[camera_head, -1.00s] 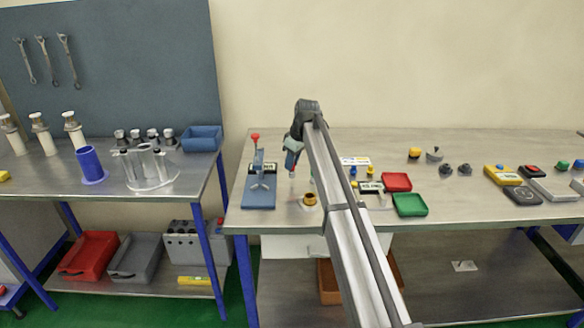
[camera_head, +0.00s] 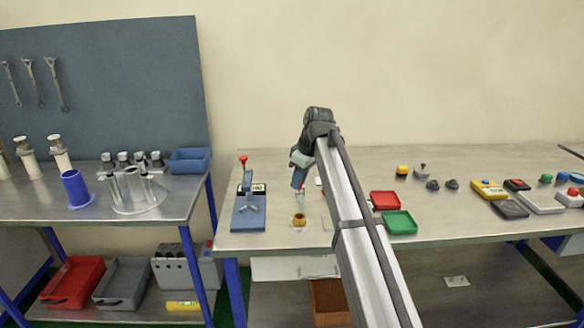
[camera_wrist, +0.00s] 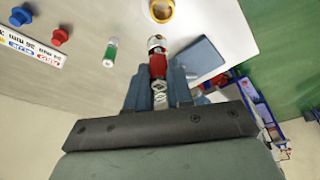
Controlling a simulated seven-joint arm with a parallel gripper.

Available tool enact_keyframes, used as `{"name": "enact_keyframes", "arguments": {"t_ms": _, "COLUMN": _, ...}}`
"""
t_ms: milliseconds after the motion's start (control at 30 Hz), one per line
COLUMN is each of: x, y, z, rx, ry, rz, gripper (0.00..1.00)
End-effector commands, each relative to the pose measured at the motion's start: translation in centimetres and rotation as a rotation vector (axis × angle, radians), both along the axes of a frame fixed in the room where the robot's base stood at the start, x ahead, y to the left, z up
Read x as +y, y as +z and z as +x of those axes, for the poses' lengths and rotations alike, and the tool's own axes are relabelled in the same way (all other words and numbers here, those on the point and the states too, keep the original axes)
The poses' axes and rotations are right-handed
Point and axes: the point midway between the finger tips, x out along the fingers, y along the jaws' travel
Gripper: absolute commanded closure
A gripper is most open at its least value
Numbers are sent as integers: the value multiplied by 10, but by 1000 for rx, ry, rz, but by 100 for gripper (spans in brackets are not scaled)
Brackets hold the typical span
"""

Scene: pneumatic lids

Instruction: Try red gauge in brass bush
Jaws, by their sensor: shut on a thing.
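My gripper (camera_head: 299,184) hangs above the left part of the right-hand bench and points down. In the wrist view, its blue fingers (camera_wrist: 159,84) are shut on the red gauge (camera_wrist: 157,65), which has a red middle and silver ends. The brass bush (camera_head: 299,219) is a yellow ring on the bench, just in front of the gripper in the head view. In the wrist view, the bush (camera_wrist: 161,10) lies beyond the gauge's free end and looks apart from it; its far side is cut off. The exact height of the gauge is unclear.
A green gauge (camera_wrist: 110,52) stands left of the red one in the wrist view, near blue (camera_wrist: 20,16) and red (camera_wrist: 60,37) knobs and a label strip. A blue clamp fixture (camera_head: 249,211) stands left of the bush. Red (camera_head: 385,200) and green (camera_head: 399,222) trays lie right.

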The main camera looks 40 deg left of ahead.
Motion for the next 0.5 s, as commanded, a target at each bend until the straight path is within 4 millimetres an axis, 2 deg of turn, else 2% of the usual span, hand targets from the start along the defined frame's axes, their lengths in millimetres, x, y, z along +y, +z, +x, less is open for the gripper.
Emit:
{"name": "enact_keyframes", "arguments": {"t_ms": 33, "x": -8, "y": -3, "z": -7, "rx": 2, "ry": 5, "rz": -2, "gripper": 100}}
{"name": "enact_keyframes", "arguments": {"t_ms": 100, "x": -11, "y": -4, "z": -10, "rx": 4, "ry": 11, "rz": -6, "gripper": 100}}
{"name": "enact_keyframes", "arguments": {"t_ms": 500, "x": -10, "y": -17, "z": -10, "rx": 7, "ry": 25, "rz": -13, "gripper": 100}}
